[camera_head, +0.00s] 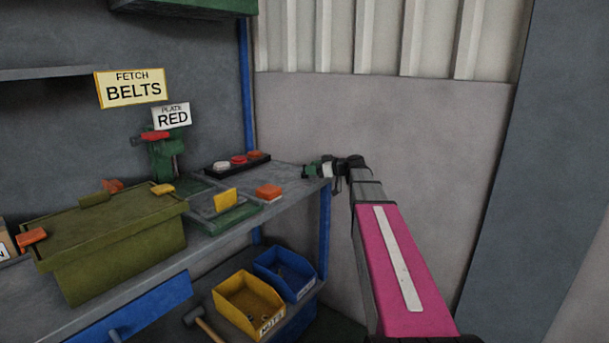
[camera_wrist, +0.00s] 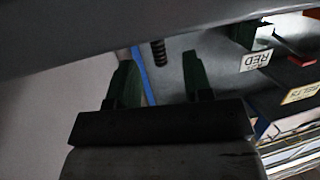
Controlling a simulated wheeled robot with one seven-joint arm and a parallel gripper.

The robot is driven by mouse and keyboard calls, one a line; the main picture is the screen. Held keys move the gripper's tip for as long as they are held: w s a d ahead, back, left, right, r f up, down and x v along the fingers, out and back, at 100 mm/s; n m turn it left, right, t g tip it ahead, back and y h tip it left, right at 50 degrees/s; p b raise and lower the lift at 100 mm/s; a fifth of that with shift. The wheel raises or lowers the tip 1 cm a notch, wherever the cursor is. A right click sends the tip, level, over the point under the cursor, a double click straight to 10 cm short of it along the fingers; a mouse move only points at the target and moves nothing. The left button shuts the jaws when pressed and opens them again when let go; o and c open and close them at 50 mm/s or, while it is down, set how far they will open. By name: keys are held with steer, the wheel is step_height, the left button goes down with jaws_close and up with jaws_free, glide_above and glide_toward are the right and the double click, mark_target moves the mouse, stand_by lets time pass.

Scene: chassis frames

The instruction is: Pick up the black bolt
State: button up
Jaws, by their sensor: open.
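My gripper (camera_head: 316,170) is at the right end of the workbench shelf in the head view, at about the height of its top. In the wrist view my gripper (camera_wrist: 161,62) is open, with its two green fingers apart. A dark threaded piece (camera_wrist: 158,52), which looks like the black bolt, shows in line with the gap between the fingers. It seems to lie beyond the fingertips, and I see no contact. Its upper end is cut off by a grey surface. I cannot make out the bolt in the head view.
The workbench shelf (camera_head: 292,178) holds an olive box (camera_head: 120,238), a black tray with buttons (camera_head: 212,167) and an orange block (camera_head: 268,191). Yellow (camera_head: 238,305) and blue (camera_head: 300,285) bins and a hammer (camera_head: 196,318) are below. A wall (camera_head: 420,130) stands behind my arm.

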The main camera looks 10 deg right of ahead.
mark_target(301, 177)
steer(key=x, duration=0.5)
steer(key=shift+w+a, duration=0.25)
steer(key=shift+f, duration=0.1)
jaws_close()
